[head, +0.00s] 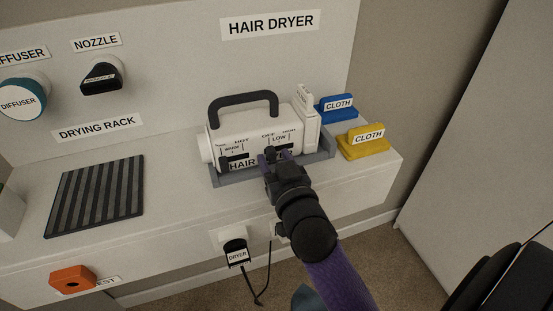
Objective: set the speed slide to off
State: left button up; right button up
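The white hair dryer (212,141), with a dark carrying handle, sits in a grey tray (228,180) on the counter. Its front bears two slides. The left slide (235,159) is by the WARM and HOT labels. The speed slide (271,152), by the OFF and LOW labels, has a dark knob that is partly hidden. My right gripper (275,158) is at the speed slide, its two purple fingertips apart on either side of the knob. I cannot tell whether they touch it. The gripper hides the slot's lower part and part of the HAIR lettering. My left gripper is not in view.
A striped drying rack (96,195) lies left. The diffuser (22,101) and nozzle (101,79) hang on the wall panel. A dryer plug (236,246) and orange button (72,280) are on the counter's front.

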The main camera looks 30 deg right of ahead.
jog(key=p+v, duration=0.1)
jog(key=v, duration=0.9)
jog(key=shift+d, duration=0.1)
